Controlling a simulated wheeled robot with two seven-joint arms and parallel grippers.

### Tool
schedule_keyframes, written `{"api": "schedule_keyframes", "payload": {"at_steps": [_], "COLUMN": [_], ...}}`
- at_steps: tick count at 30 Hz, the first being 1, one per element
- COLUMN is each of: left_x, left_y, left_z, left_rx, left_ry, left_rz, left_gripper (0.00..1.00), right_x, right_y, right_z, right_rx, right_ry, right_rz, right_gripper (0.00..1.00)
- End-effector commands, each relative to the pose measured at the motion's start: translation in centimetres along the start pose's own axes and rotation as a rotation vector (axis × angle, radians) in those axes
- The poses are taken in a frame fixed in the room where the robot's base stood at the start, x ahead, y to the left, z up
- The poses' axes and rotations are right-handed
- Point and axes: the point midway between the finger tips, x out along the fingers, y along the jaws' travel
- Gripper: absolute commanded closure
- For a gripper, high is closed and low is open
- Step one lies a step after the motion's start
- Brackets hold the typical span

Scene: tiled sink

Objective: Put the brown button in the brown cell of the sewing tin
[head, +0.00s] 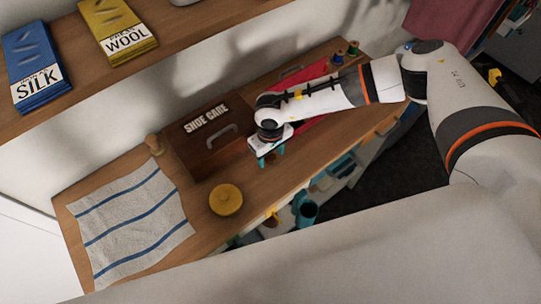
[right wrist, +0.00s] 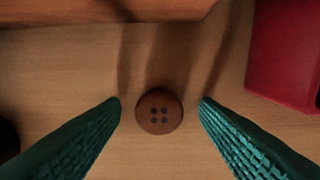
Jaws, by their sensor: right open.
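The brown button (right wrist: 159,111) is round with four holes and lies flat on the wooden worktop. In the right wrist view it sits between the two teal fingertips of my right gripper (right wrist: 160,104). The gripper is open, with a gap on each side of the button. In the head view my right gripper (head: 268,157) is low over the worktop, in front of the shoe care box, and hides the button. A red box (head: 312,74), possibly the sewing tin, is partly behind my right arm; its side shows in the right wrist view (right wrist: 285,55). No cells are visible. My left gripper is not in view.
The brown shoe care box (head: 190,155) stands close behind the gripper. A yellow round object (head: 226,199) and a striped cloth (head: 130,225) lie to the left. Thread spools (head: 345,53) stand at the far right. The worktop's front edge is near.

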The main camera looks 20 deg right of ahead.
Motion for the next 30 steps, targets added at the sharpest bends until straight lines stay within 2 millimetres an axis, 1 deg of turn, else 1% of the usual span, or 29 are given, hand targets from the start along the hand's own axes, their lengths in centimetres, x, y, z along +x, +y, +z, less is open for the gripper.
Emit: {"api": "schedule_keyframes", "payload": {"at_steps": [1,8,9,10,13,14,19,22,26,30], "left_x": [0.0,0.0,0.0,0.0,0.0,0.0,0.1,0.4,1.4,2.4], "left_y": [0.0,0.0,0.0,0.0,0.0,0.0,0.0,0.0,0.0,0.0], "left_z": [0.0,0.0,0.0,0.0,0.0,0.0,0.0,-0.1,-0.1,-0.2], "left_rx": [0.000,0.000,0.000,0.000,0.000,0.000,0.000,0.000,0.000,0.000], "left_ry": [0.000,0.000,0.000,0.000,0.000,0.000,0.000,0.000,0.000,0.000], "left_rz": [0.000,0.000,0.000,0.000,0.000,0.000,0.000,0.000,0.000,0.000], "left_gripper": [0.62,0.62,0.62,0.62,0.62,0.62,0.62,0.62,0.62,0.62], "right_x": [0.0,0.0,0.0,0.0,-0.1,-0.1,-0.1,-0.8,-2.8,-5.7], "right_y": [0.0,0.0,0.0,0.0,0.0,0.0,0.0,0.0,-0.1,0.0], "right_z": [0.0,0.0,0.0,0.0,0.0,0.0,0.0,0.1,0.1,0.1], "right_rx": [0.000,0.001,0.001,0.001,0.001,0.001,0.001,0.002,0.001,0.000], "right_ry": [0.000,0.000,0.000,0.000,0.000,0.000,0.000,-0.002,-0.005,-0.005], "right_rz": [0.000,0.001,0.001,0.001,0.001,0.001,0.001,0.002,0.001,0.002], "right_gripper": [0.44,0.82,0.89,0.92,0.92,0.95,0.95,0.95,0.95,0.95]}}
